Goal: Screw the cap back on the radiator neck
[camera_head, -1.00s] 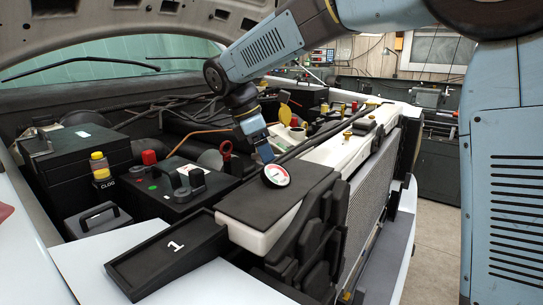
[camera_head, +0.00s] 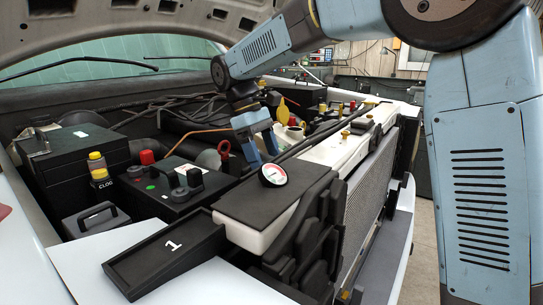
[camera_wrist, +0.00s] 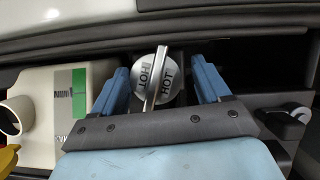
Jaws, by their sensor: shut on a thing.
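The round silver cap (camera_wrist: 158,78), marked HOT, has a raised bar across it and sits between the two blue fingers in the wrist view. My gripper (camera_wrist: 160,80) is shut on it. In the head view my gripper (camera_head: 264,155) points down into the engine bay, behind the long white radiator top (camera_head: 335,148). The cap cannot be made out in the head view. The radiator neck is not visible, so I cannot tell whether the cap is seated on it.
A white tank (camera_wrist: 65,105) with an open spout is left of the fingers in the wrist view. A round dial gauge (camera_head: 274,174) is close in front of my gripper. A black battery (camera_head: 170,187) stands to the left. A black tray marked 1 (camera_head: 165,250) lies in front.

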